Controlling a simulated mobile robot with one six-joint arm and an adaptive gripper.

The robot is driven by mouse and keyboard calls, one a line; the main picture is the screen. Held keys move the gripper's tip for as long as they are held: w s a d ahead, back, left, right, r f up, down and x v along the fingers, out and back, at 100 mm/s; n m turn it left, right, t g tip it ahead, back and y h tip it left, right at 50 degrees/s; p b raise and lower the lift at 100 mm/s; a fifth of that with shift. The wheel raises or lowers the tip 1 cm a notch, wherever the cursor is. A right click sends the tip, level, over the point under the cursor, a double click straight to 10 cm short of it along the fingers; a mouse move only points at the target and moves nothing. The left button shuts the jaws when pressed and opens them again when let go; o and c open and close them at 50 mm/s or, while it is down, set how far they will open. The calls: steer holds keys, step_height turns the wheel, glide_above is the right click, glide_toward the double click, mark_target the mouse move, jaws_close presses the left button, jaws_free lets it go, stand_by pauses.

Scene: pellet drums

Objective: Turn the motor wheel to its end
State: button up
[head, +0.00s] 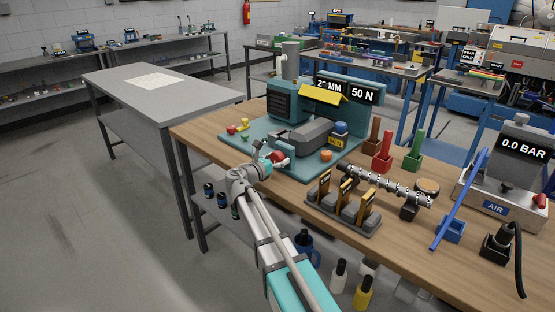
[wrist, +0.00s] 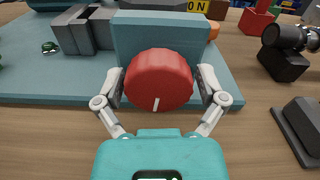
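The motor wheel (wrist: 158,80) is a round red knob on the front of a blue-grey block (wrist: 160,32) in the wrist view. Its white mark points nearly straight down. My gripper (wrist: 160,88) faces the wheel, with one finger to its left and one to its right. The fingers are spread about as wide as the wheel, and I see no clear contact on either side. In the head view my gripper (head: 270,155) is at the front edge of the teal machine base, and it partly hides the red wheel (head: 279,156).
A grey table (head: 190,104) stands at left.

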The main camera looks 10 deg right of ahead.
steer(key=shift+a, duration=0.1)
steer(key=c, duration=0.7)
steer(key=shift+m, duration=0.3)
steer(key=m, duration=0.8)
steer(key=shift+m, duration=0.3)
steer(key=m, duration=0.4)
steer(key=shift+m, duration=2.4)
steer(key=shift+s, duration=0.1)
